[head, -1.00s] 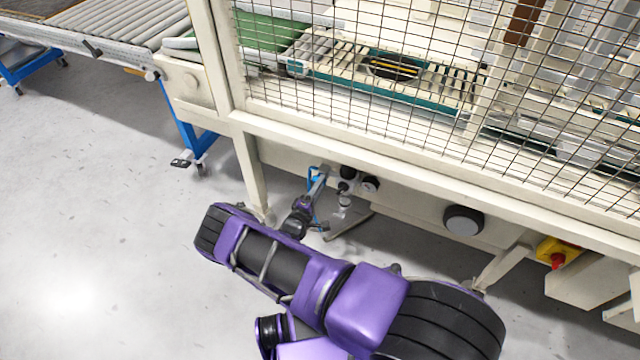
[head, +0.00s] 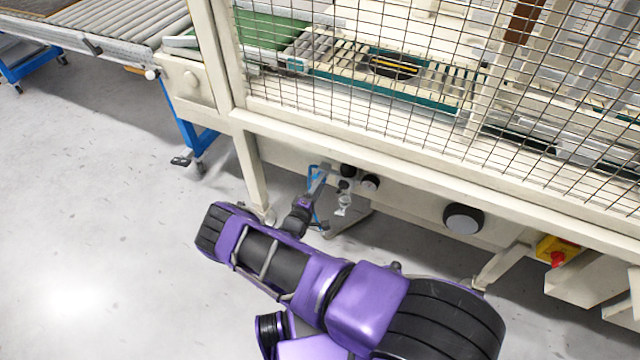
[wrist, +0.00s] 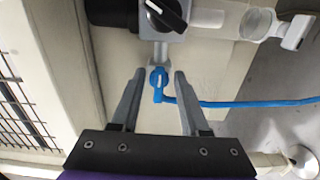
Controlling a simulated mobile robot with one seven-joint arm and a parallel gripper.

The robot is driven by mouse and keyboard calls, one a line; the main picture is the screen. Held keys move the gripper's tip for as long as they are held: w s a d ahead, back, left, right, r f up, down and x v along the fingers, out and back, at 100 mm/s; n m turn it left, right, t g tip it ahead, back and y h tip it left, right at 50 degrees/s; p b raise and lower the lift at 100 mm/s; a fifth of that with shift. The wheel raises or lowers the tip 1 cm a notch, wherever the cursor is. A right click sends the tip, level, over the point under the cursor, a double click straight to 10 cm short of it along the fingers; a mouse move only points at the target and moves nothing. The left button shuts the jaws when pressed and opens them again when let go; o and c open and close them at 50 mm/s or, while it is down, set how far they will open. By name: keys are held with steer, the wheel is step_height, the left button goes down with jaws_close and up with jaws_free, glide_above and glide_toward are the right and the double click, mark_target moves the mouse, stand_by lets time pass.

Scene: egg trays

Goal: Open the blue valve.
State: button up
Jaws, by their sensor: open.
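My gripper (wrist: 157,78) is open, with one finger on each side of the valve and a gap visible on both sides. In the head view my gripper (head: 319,178) is small beside the valve assembly under the machine frame. The blue valve itself is mostly hidden there by my arm; part of the blue hose (head: 312,182) shows.
A black knob (wrist: 166,14) sits on the grey block above the valve, with a clear cup (wrist: 257,24) to its right. The frame leg (head: 252,178) stands left of my gripper.

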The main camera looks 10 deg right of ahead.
steer(key=p+v, duration=0.1)
steer(key=v, duration=1.6)
steer(key=shift+s, duration=0.15)
steer(key=shift+a+r, duration=0.1)
